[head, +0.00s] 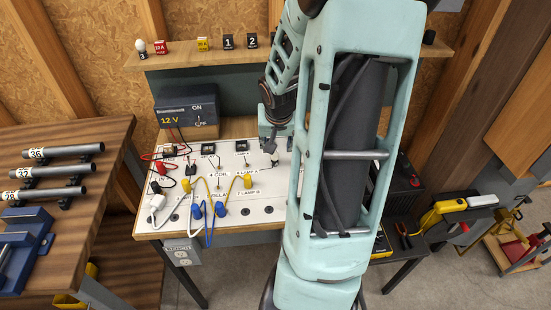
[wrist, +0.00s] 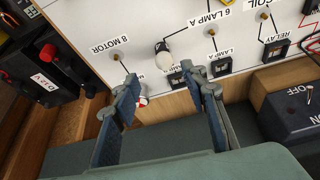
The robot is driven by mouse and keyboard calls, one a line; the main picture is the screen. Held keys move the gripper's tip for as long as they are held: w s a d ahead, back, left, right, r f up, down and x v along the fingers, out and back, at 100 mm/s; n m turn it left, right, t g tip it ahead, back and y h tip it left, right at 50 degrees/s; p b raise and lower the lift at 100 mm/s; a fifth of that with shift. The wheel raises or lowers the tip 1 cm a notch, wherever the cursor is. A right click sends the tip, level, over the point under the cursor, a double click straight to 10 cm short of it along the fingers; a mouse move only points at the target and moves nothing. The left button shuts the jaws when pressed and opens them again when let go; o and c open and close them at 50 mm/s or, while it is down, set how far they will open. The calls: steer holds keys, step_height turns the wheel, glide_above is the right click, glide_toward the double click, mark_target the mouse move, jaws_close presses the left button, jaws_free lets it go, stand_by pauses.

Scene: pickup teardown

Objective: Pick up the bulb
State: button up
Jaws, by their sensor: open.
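In the wrist view a white, rounded, bulb-like piece with a dark end (wrist: 164,56) lies on the white panel by the LAMP A label; I cannot tell which of the two is the bulb. My gripper (head: 270,143) is over the back of the panel. In the wrist view my gripper (wrist: 166,90) is open, its fingers apart and nothing held between them. The white piece shows beyond the gap between the fingertips.
The white panel (head: 222,215) carries posts, sockets and coloured leads. A 12 V supply (head: 187,108) stands behind it at left. The shelf (head: 210,58) holds several numbered blocks. A bench with pipes (head: 60,170) is at left. My arm hides the panel's right side.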

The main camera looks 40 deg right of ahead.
mark_target(275, 154)
steer(key=x, duration=0.2)
steer(key=b+x, duration=0.1)
steer(key=x, duration=0.2)
steer(key=b+x, duration=0.1)
steer(key=x, duration=0.1)
steer(key=shift+w+f, duration=0.2)
steer(key=shift+w, duration=0.25)
steer(key=shift+a, duration=0.1)
steer(key=c, duration=1)
steer(key=shift+r, duration=0.1)
steer(key=shift+r+p, duration=0.3)
steer(key=shift+r, duration=0.15)
step_height(275, 154, up, 3)
steer(key=shift+f+p, duration=0.2)
steer(key=shift+p, duration=0.35)
steer(key=s+r+p, duration=0.2)
steer(key=s+r, duration=0.1)
steer(key=s, duration=0.1)
steer(key=s+a+r+p, duration=0.1)
steer(key=s+r+p, duration=0.2)
steer(key=s, duration=0.2)
steer(key=s+a+r+p, duration=0.1)
steer(key=s+r+p, duration=0.2)
steer(key=s, duration=0.2)
steer(key=shift+r, duration=0.2)
